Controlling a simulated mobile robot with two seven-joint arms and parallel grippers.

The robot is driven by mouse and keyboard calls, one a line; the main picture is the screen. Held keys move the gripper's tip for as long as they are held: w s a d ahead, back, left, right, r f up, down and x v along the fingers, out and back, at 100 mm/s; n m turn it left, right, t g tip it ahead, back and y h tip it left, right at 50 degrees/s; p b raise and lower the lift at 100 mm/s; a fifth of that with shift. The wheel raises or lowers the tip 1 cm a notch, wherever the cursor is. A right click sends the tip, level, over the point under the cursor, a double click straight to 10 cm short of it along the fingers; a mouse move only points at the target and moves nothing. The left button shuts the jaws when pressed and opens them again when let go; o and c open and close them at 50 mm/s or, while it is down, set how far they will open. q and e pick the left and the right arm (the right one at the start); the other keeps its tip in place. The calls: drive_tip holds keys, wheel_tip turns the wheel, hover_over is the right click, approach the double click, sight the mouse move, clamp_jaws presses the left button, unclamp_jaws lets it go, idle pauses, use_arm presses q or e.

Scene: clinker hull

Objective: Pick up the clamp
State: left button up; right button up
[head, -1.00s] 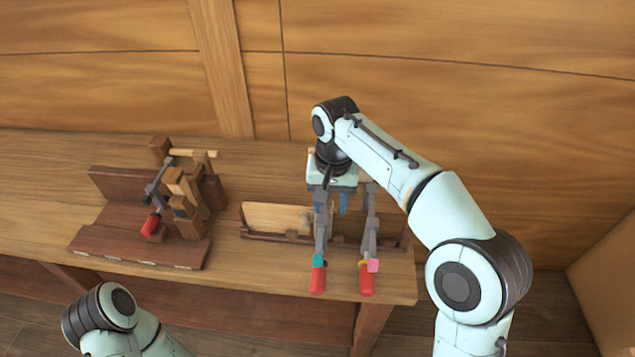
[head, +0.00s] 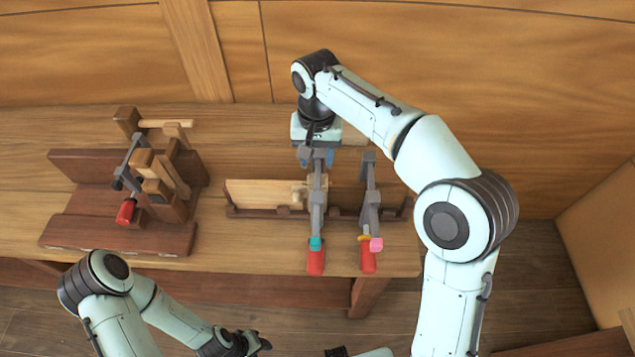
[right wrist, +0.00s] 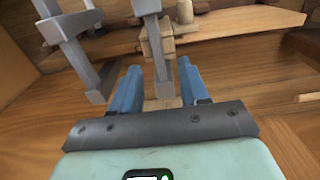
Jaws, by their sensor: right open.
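A grey clamp with a teal band and red handle (head: 316,261) stands at the rack on the bench. A similar clamp with orange and pink parts (head: 369,215) is just right of it. My right gripper (head: 317,157) is open, its blue fingers either side of the teal-banded clamp's far end. In the right wrist view that clamp's grey bar (right wrist: 157,55) runs between the open fingers, with the other clamp (right wrist: 75,45) at left. I cannot tell whether the fingers touch it.
A dark wooden rack (head: 265,213) with a pale board (head: 262,192) sits by the clamps. At left, a wooden fixture (head: 170,238) holds blocks and a third clamp with a red handle (head: 126,212). The wooden plank wall (head: 420,60) rises behind. Bare bench lies between fixture and rack.

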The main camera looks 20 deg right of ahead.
sight(318, 171)
wheel_tip(318, 171, down, 5)
drive_tip(key=shift+d+b, duration=0.1)
drive_tip(key=shift+b, duration=0.3)
clamp_jaws()
idle(1.2)
